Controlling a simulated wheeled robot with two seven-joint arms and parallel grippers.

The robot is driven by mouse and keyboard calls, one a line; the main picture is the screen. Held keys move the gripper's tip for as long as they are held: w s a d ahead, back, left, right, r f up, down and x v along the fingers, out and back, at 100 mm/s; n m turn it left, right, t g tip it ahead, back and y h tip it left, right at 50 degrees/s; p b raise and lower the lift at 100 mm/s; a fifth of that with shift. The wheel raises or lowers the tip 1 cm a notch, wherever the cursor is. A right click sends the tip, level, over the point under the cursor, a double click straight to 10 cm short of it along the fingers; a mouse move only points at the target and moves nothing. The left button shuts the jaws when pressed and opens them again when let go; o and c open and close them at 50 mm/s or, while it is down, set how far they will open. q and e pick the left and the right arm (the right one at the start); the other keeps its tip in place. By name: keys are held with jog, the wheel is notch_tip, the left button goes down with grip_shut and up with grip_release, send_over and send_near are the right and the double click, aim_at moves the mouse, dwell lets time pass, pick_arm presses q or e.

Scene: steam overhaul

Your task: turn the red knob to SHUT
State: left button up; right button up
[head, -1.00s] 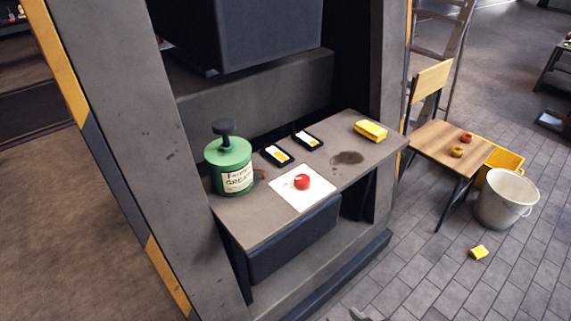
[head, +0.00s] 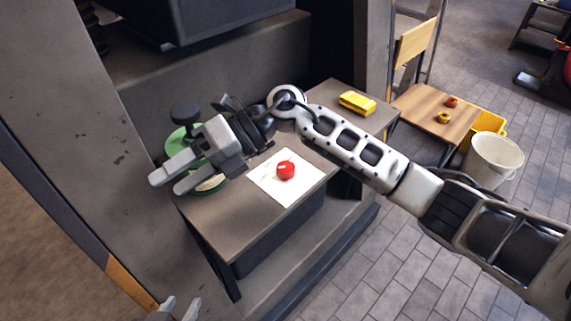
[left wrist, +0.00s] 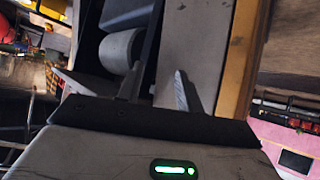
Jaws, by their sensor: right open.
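The red knob (head: 286,170) stands on a white square plate (head: 285,191) on the grey bench top; a small white mark shows on it, but its lettering cannot be read. My right gripper (head: 168,183) is open, left of the knob and in front of the green grease can. Its arm comes in from the right, passing behind and right of the knob in the picture. My left gripper (head: 181,305) is low at the bottom edge, away from the knob. In the left wrist view its fingers (left wrist: 158,88) are apart with nothing between them.
The green grease can (head: 176,143) is partly hidden by my right gripper. A yellow block (head: 357,103) lies on the bench's right end. A chair (head: 425,115) holding small items and a white bucket (head: 493,158) stand to the right. A dark post rises at left.

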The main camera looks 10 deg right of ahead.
jog(key=w+d+f+n+t+h, duration=0.2)
jog(key=w+d+h, duration=0.4)
jog(key=d+h, duration=0.15)
notch_tip(320, 180, up, 5)
jog(key=t+h+b, duration=0.1)
jog(key=t+h, duration=0.1)
jog(key=h, duration=0.4)
send_over(285, 166)
jog(key=shift+m, duration=0.4)
notch_tip(285, 166, down, 15)
jog(key=shift+f+p, duration=0.2)
jog(key=shift+p, duration=0.45)
jog(key=c, duration=1)
